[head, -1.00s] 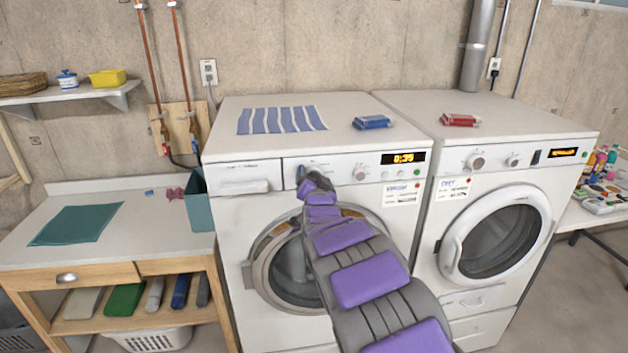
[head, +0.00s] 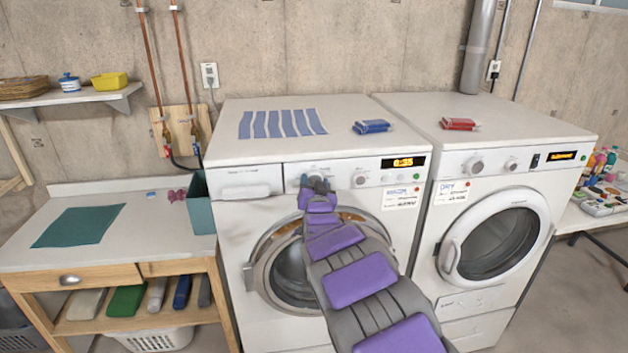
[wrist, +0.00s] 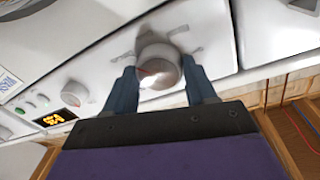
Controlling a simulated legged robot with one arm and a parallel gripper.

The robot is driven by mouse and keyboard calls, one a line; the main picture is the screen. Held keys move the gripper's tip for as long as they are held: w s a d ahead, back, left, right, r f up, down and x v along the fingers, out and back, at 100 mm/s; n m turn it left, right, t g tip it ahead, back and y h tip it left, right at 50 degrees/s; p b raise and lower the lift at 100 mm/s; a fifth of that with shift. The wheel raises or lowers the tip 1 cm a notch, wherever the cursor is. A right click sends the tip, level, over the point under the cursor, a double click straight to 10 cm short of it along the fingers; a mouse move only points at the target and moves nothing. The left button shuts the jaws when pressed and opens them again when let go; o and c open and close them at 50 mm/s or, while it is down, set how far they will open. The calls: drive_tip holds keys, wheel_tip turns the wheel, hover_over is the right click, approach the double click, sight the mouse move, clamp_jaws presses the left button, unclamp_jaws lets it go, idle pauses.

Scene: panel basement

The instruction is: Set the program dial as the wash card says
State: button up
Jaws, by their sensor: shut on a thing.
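The program dial (wrist: 158,66) is a round grey-white knob with a reddish mark on its face, on the left washer's front panel. In the wrist view, the two dark blue-grey fingers of my gripper (wrist: 158,75) stand on either side of it, shut on it. In the head view my gripper (head: 316,184) is at the panel and hides most of the dial. The wash card (head: 402,198) is a white label below the display (head: 403,162); its small print is not legible. The washer (head: 262,220) has its round door behind my arm.
A second knob (head: 360,180) sits right of the dial. The dryer (head: 480,285) stands to the right with its own card (head: 453,191). A counter (head: 140,240) with a teal bin (head: 201,205) is at left.

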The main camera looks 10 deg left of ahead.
drive_tip(key=shift+n, duration=0.5)
drive_tip(key=o, duration=1)
drive_tip(key=shift+o, duration=0.2)
drive_tip(key=shift+s, duration=0.1)
drive_tip(key=s+d+p, duration=0.1)
drive_tip(key=s+d, duration=0.2)
drive_tip(key=s, duration=1.3)
drive_tip(key=shift+s+f, duration=0.4)
drive_tip(key=shift+d, duration=0.1)
